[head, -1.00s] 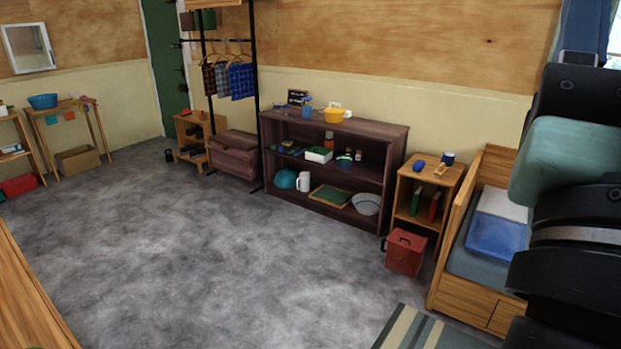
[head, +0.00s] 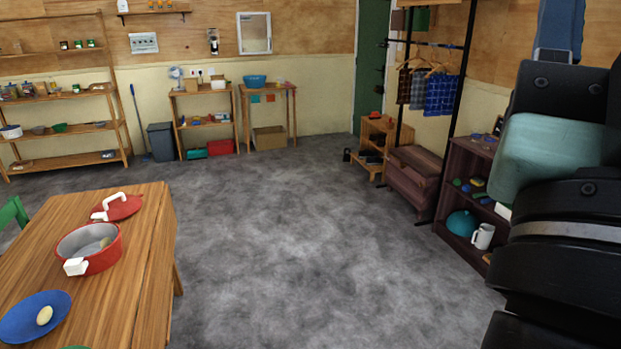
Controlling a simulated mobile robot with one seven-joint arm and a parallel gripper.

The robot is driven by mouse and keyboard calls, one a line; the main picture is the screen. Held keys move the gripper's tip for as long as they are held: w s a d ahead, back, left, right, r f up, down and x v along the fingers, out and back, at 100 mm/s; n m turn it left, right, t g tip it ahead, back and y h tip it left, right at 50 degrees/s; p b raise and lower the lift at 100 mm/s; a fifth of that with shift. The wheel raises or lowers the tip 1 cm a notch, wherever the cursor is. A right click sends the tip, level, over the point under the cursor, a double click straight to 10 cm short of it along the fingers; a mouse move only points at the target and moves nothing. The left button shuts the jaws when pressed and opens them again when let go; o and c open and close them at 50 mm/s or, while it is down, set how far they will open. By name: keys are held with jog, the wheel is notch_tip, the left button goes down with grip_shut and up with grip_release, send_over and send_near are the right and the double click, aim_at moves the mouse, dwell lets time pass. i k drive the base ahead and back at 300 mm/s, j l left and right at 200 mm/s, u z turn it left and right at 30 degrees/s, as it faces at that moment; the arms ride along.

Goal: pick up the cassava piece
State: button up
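A pale yellow, rounded piece (head: 44,315) lies on a blue plate (head: 20,322) at the near left of the wooden table. A red pot (head: 106,259) with white handles stands farther back, and something pale (head: 104,242) shows inside it. I cannot tell which of these is the cassava piece. My gripper is not in view; only dark and teal links of my arm show at the right edge.
The wooden table (head: 146,235) fills the near left, with a red lid (head: 120,208) behind the pot. A green chair (head: 13,212) is at its left. The grey floor (head: 290,230) is clear in the middle. A dark shelf (head: 462,172) stands at the right.

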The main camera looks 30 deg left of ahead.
aim_at(106, 242)
jog(key=i+j+u, duration=0.25)
jog(key=i+u, duration=0.55)
jog(key=i, duration=0.15)
jog(key=i+u, duration=0.4)
jog(key=i, duration=0.1)
